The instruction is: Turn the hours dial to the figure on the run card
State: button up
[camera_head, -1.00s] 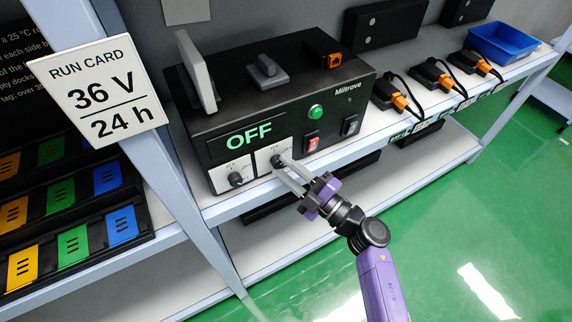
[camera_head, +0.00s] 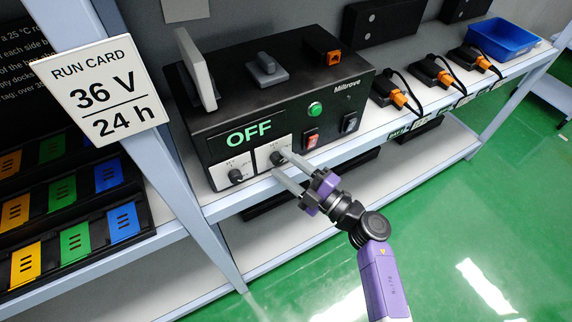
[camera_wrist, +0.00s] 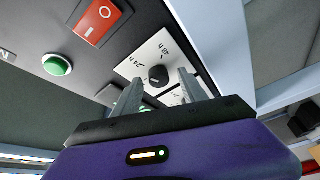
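The run card (camera_head: 104,92) reads 36 V and 24 h. The black charger (camera_head: 240,90) shows OFF on its display. The hours dial (camera_head: 277,157) is a black knob on the right white panel. In the wrist view, the hours dial (camera_wrist: 158,76) has small printed hour labels, one looking like 24 h; its pointer direction is too small to tell. My gripper (camera_head: 278,161) is open at the panel. In the wrist view, its fingertips (camera_wrist: 160,80) stand apart on either side of the dial; I cannot tell whether they touch it.
A second dial (camera_head: 236,177) sits on the left white panel. A green button (camera_head: 315,109), red switch (camera_head: 311,139) and dark switch (camera_head: 349,124) are to the right. The shelf edge (camera_head: 300,165) runs below the charger. Plugs with orange connectors and a blue bin (camera_head: 497,42) stand further right.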

jog(key=v, duration=0.8)
jog(key=shift+b, duration=0.45)
jog(key=w+d+r+m+t+h, duration=0.2)
jog(key=d+r+m+t, duration=0.15)
jog(key=r+t, duration=0.2)
jog(key=s+d+r+m+t+h, duration=0.3)
jog(key=s+d+m+t+h, duration=0.25)
jog(key=s+d+m, duration=0.2)
jog(key=s+d+f+m+g+h, duration=0.1)
jog(key=s+m, duration=0.3)
jog(key=s, duration=0.6)
jog(key=s+d+f+m+g+h+b, duration=0.1)
jog(key=s+d+m+g+h, duration=0.2)
jog(key=s, duration=0.7)
jog(key=s+d+f+m+g+h, duration=0.1)
jog(key=s+d+m+g+h, duration=0.1)
jog(key=s+m, duration=0.4)
jog(key=s+g+h, duration=0.1)
jog(key=s+h, duration=0.1)
jog(key=s, duration=0.2)
jog(key=shift+d+f+b, duration=0.2)
jog(key=shift+d+b, duration=0.1)
